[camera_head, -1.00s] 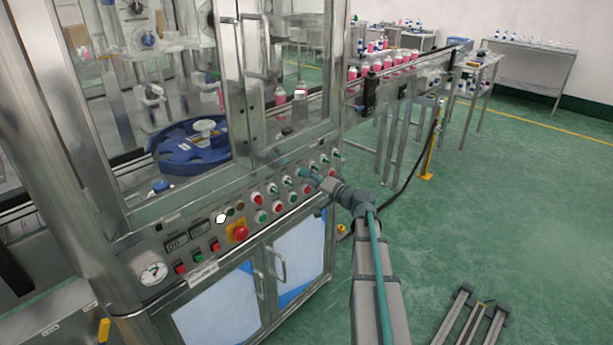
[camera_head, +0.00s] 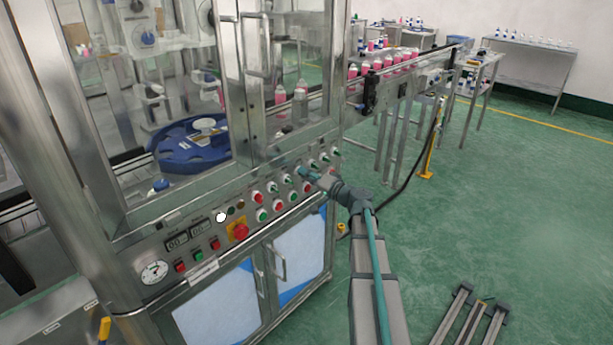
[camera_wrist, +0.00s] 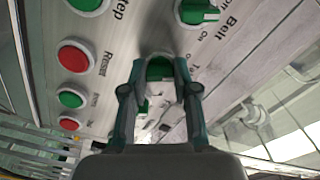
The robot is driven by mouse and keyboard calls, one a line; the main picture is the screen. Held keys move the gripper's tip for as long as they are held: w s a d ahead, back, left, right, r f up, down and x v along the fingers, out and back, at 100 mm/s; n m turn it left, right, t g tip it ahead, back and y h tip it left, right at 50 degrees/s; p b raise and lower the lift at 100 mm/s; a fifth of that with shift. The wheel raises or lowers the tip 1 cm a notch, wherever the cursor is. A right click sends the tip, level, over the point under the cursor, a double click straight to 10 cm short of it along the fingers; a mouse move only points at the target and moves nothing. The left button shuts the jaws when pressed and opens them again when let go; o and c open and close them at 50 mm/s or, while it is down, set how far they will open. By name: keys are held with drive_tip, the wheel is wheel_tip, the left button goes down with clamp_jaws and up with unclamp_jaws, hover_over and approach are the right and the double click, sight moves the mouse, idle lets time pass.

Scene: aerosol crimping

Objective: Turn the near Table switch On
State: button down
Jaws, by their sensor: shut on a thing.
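My gripper (camera_head: 304,171) is at the sloped control panel (camera_head: 180,222) of the machine. In the wrist view my gripper (camera_wrist: 160,74) has one finger on each side of a green rotary switch knob (camera_wrist: 160,66) and is shut on it. The printed label by this knob is mostly hidden; part of an "On" mark shows, so I cannot read its name or its setting clearly. Another green knob (camera_wrist: 198,13), labelled "Belt", sits above it in the wrist view and is apart from my fingers.
Red and green push buttons sit close to the fingers, including a red Reset button (camera_wrist: 75,57). A red emergency button (camera_head: 240,232) is farther left on the panel. Glass doors (camera_head: 290,80) rise above the panel. The green floor (camera_head: 480,210) to the right is mostly clear.

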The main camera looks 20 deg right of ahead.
drive_tip(key=shift+m+p, duration=0.55)
drive_tip(key=shift+m, duration=5.25)
drive_tip(key=c, duration=0.9)
unclamp_jaws()
drive_tip(key=shift+s, duration=0.1)
drive_tip(key=v, duration=1.1)
drive_tip(key=shift+s+d, duration=0.1)
drive_tip(key=shift+s, duration=0.3)
